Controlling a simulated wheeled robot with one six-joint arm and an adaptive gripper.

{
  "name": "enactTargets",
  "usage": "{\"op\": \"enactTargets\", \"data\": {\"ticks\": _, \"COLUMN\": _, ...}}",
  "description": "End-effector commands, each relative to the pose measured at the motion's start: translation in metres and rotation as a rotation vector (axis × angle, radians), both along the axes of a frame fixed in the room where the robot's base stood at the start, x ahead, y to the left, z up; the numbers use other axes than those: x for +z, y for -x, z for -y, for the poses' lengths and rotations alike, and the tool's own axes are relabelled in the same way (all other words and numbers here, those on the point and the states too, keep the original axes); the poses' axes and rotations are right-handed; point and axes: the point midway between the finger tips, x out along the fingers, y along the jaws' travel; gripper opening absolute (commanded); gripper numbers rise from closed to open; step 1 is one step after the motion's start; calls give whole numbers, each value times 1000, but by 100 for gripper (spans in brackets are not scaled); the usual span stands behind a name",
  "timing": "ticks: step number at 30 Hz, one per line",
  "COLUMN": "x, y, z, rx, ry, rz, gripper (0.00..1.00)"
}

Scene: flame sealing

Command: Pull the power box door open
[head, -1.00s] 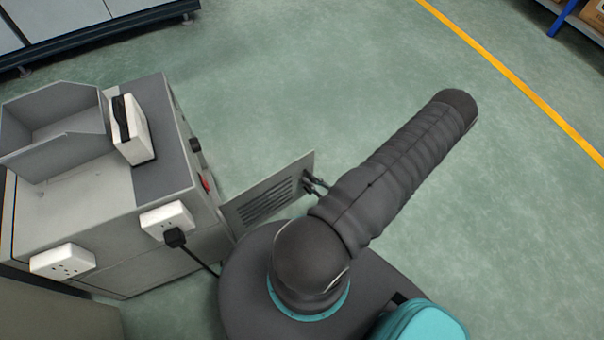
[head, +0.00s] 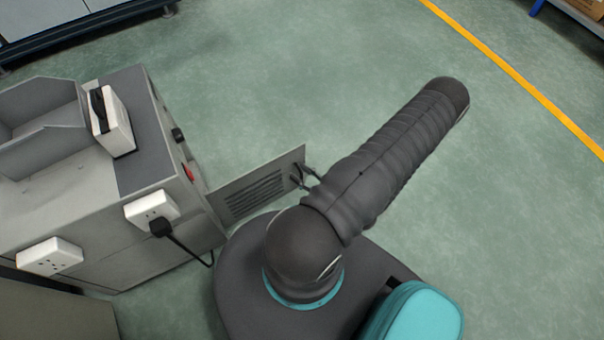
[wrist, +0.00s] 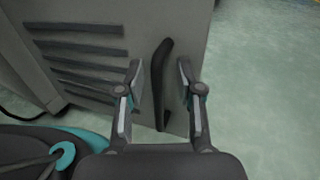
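The power box (head: 160,255) is a grey cabinet at the left of the head view. Its door (head: 232,205), a grey panel with dark slotted vents, stands swung out from the box's right side. The door also fills the upper left of the wrist view (wrist: 80,15). Its upright black handle (wrist: 160,80) is between the two fingers of my gripper (wrist: 160,82). The fingers are apart, with a visible gap on each side of the handle. In the head view my gripper (head: 305,177) is mostly hidden behind my dark arm, by the door's free edge.
White sockets (head: 50,256) are on the box's front, one with a black plug and cable (head: 190,245). A grey open bin (head: 40,125) and a white unit (head: 115,125) are on top. Green floor (head: 350,60) is clear beyond the door.

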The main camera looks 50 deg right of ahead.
Motion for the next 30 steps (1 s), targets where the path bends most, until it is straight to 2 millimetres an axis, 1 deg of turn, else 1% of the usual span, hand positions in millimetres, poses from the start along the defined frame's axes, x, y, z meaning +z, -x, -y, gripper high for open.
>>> {"op": "enactTargets", "data": {"ticks": 6, "x": 0, "y": 0, "z": -1, "rx": 2, "ry": -2, "rz": 0, "gripper": 36}}
{"op": "enactTargets", "data": {"ticks": 11, "x": 0, "y": 7, "z": 0, "rx": -1, "ry": -3, "rz": 1, "gripper": 36}}
{"op": "enactTargets", "data": {"ticks": 17, "x": 0, "y": 30, "z": 1, "rx": -6, "ry": -2, "rz": 0, "gripper": 36}}
{"op": "enactTargets", "data": {"ticks": 30, "x": 0, "y": 89, "z": 1, "rx": -7, "ry": -1, "rz": 0, "gripper": 36}}
